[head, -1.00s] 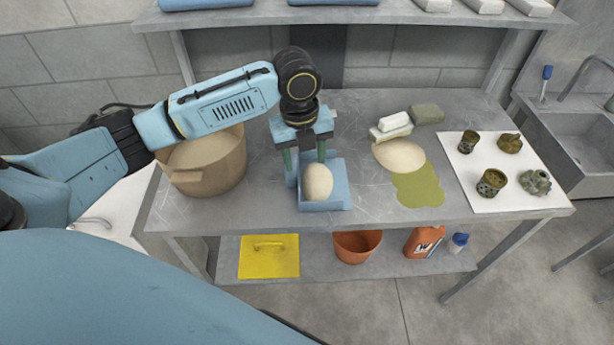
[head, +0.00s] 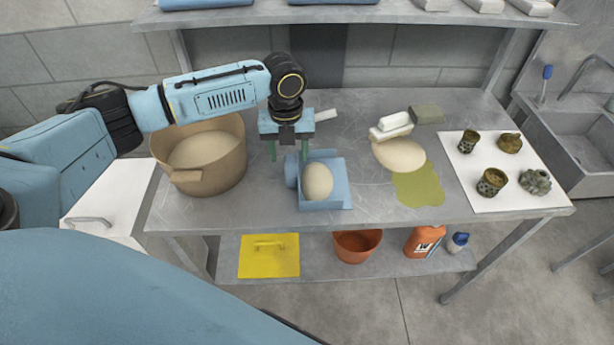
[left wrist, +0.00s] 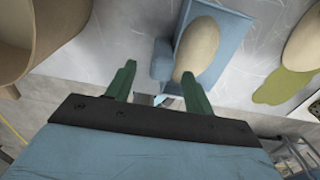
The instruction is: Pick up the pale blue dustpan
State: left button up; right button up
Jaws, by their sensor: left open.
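The pale blue dustpan (head: 341,172) lies on the grey workbench with a smooth beige rounded lump (head: 317,181) in it. A short, thick blue part, perhaps its handle (head: 291,170), stands at its left side. My left gripper (head: 288,157) is open and empty, pointing down just behind and left of the dustpan. In the left wrist view its green fingers (left wrist: 158,72) stand apart, with the blue handle part (left wrist: 162,60) seen between them. The right finger overlaps the dustpan (left wrist: 232,30) and lump in the picture; I cannot tell whether it touches. My right gripper is not in view.
A tan pot (head: 210,172) stands close at left. A shelf (head: 390,14) runs above the bench's back.

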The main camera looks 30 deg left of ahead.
aim_at(290, 158)
pick_arm(q)
notch_tip(290, 158, down, 4)
jog(key=shift+w+f, duration=0.1)
jog(key=shift+f, duration=0.1)
jog(key=shift+c, duration=0.3)
grip_shut()
